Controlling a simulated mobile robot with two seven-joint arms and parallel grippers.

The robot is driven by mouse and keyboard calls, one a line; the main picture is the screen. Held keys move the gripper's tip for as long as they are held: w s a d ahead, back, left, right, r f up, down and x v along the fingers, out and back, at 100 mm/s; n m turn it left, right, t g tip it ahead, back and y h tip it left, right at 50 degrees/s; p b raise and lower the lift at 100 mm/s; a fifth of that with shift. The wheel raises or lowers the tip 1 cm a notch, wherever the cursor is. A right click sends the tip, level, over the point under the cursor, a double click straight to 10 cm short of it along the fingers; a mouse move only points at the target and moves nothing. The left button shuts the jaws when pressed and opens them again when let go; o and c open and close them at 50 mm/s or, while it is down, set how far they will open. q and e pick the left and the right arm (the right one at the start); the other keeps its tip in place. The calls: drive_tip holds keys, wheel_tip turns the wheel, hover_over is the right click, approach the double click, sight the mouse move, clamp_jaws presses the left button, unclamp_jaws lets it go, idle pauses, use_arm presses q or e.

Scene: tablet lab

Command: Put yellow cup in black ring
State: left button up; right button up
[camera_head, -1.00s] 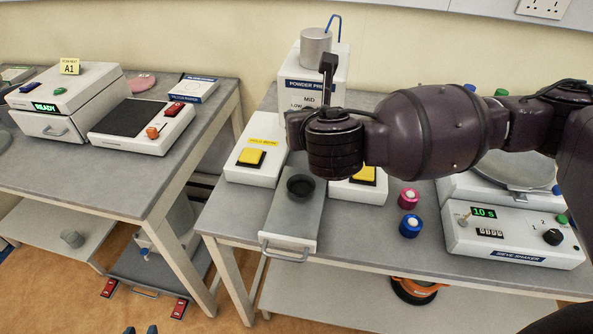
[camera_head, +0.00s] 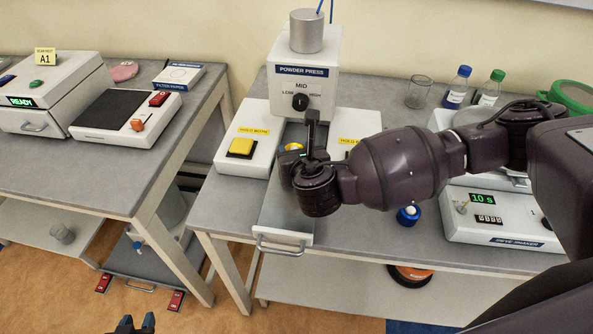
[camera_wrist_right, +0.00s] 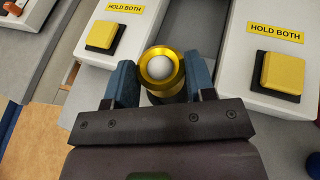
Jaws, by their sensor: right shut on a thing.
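The yellow cup (camera_wrist_right: 162,70) is a round, gold-yellow cup with white, rounded contents. My right gripper (camera_wrist_right: 163,84) is shut on it, one blue finger on each side. In the head view the cup (camera_head: 293,147) shows as a small yellow patch beside my right gripper (camera_head: 291,158), over the grey sliding tray (camera_head: 285,222) in front of the powder press. The black ring is hidden behind my right gripper and arm. Whether the cup touches anything below cannot be told. My left gripper (camera_head: 135,324) shows only its fingertips at the bottom edge, apart and empty.
The powder press (camera_head: 305,72) stands behind the tray. A yellow button box (camera_head: 241,147) flanks the tray on the left, another (camera_wrist_right: 283,73) on the right. A blue-capped item (camera_head: 408,215) and the sieve shaker (camera_head: 500,222) are to the right.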

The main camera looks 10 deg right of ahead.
drive_tip(key=shift+f, duration=2.95)
drive_tip(key=o, duration=0.9)
drive_tip(key=shift+f, duration=0.1)
drive_tip(key=shift+o, duration=0.2)
drive_tip(key=v, duration=1.2)
